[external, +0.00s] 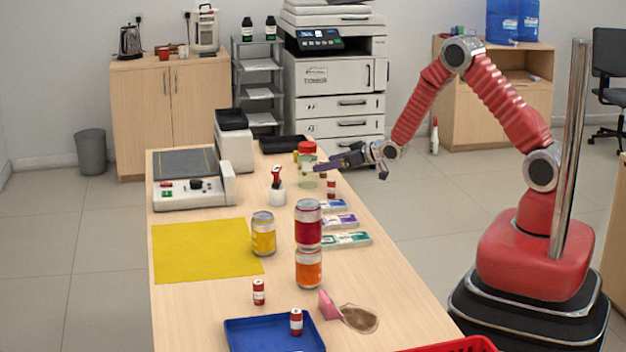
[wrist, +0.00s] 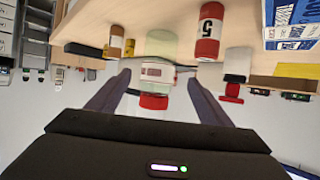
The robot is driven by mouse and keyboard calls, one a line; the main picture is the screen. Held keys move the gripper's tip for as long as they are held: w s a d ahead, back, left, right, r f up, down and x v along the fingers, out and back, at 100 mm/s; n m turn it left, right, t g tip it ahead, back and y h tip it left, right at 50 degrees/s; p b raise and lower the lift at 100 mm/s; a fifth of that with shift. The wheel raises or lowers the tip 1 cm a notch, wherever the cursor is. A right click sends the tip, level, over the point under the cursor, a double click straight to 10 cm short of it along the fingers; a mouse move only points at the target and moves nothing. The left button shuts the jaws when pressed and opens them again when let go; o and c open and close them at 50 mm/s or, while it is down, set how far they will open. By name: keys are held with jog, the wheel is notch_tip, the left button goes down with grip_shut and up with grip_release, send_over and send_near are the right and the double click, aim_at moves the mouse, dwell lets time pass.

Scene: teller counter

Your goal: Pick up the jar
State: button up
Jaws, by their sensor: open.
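The jar (external: 306,176) is pale, clear green with a red lid and stands upright on the far right part of the counter (external: 200,300). My gripper (external: 336,163) is at the jar's right, level with its upper part, with its fingers pointing left towards it. The wrist view is upside down. There the jar (wrist: 160,72) with its label and red lid shows between the two spread fingers of my gripper (wrist: 159,78). The fingers are open, one on each side of the jar in the picture. I cannot tell whether they touch it.
A small red-and-white cylinder (external: 331,188) stands close to the jar, marked 5 in the wrist view (wrist: 208,35). A red-handled stamp (external: 276,180) stands nearby. Stacked cans (external: 308,225), a yellow can (external: 263,238) and a blue tray (external: 250,335) are nearer the front.

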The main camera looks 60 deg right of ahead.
aim_at(308, 144)
jog(key=shift+x, duration=2.15)
jog(key=shift+x, duration=2.6)
jog(key=shift+d, duration=0.1)
jog(key=shift+r, duration=0.1)
jog(key=c, duration=1.3)
notch_tip(308, 144, up, 10)
